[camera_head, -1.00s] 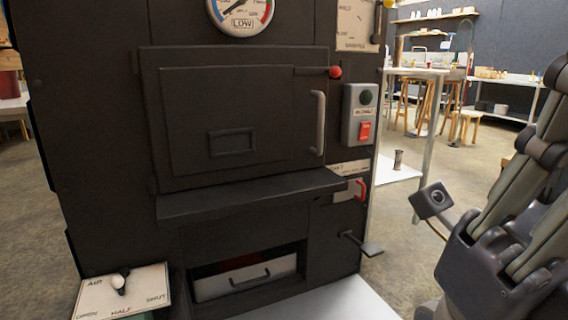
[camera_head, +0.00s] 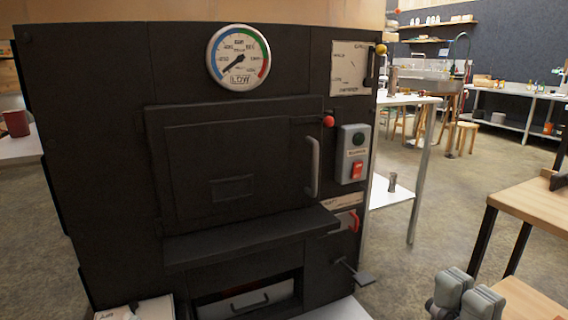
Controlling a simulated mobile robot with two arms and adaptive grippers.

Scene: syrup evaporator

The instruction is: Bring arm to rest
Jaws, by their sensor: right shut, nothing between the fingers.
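My right gripper (camera_head: 467,296) shows at the bottom right edge of the head view, with only its grey finger parts in the picture. It is shut and empty, and apart from the black evaporator (camera_head: 90,150) to its left. The rest of the right arm is out of view. My left gripper is not in view.
A wooden-topped table (camera_head: 535,205) stands at the right. Open floor (camera_head: 410,265) lies between.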

